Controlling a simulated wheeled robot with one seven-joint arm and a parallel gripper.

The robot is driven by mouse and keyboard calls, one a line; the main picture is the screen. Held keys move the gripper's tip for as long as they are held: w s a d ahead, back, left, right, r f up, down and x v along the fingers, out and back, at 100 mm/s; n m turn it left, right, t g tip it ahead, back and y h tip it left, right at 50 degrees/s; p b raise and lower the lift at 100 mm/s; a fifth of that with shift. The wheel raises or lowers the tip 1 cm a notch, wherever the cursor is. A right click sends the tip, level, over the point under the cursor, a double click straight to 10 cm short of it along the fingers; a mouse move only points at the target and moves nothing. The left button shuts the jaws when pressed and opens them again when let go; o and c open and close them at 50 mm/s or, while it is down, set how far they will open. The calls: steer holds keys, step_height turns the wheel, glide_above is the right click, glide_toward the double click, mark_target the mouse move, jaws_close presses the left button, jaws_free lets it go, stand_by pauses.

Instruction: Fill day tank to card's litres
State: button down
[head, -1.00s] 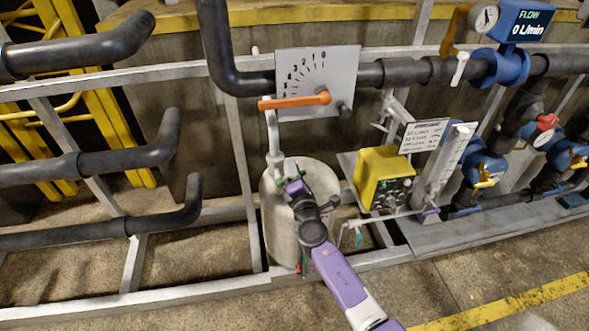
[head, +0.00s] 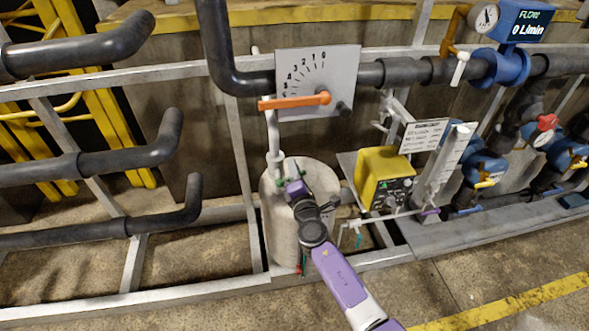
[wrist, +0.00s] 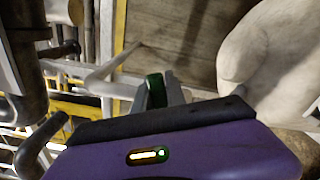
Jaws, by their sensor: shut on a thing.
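The pale day tank (head: 318,205) stands upright at the centre of the head view, with a pipe entering its top. My gripper (head: 290,181) is at the tank's top, shut on a small green handle (wrist: 155,91), which sits between the fingers in the wrist view. Green bits of the handle show beside the fingers in the head view; the rest is hidden. Above, an orange lever (head: 290,102) points left across a numbered dial plate (head: 342,70). The blue flow meter (head: 517,22) reads 0 L/min. The white card (head: 424,135) has print too small to read.
Right of the tank are a yellow box with knobs (head: 384,178) and a slanted clear gauge (head: 442,168). Blue valves with yellow handles (head: 489,181) and a red knob (head: 546,121) are further right. Dark pipes (head: 110,160) fill the left. The front floor is clear.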

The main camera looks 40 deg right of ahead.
steer(key=shift+f, duration=0.1)
step_height(320, 180, down, 2)
steer(key=m+b, duration=0.2)
steer(key=b, duration=0.1)
steer(key=m+b, duration=0.3)
steer(key=shift+s+d+f, duration=0.15)
steer(key=shift+f, duration=0.05)
steer(key=c, duration=1.4)
jaws_free()
steer(key=shift+o, duration=0.2)
steer(key=v, duration=0.7)
steer(key=shift+s+a+b, duration=0.2)
steer(key=shift+s+b, duration=0.15)
steer(key=shift+b, duration=0.05)
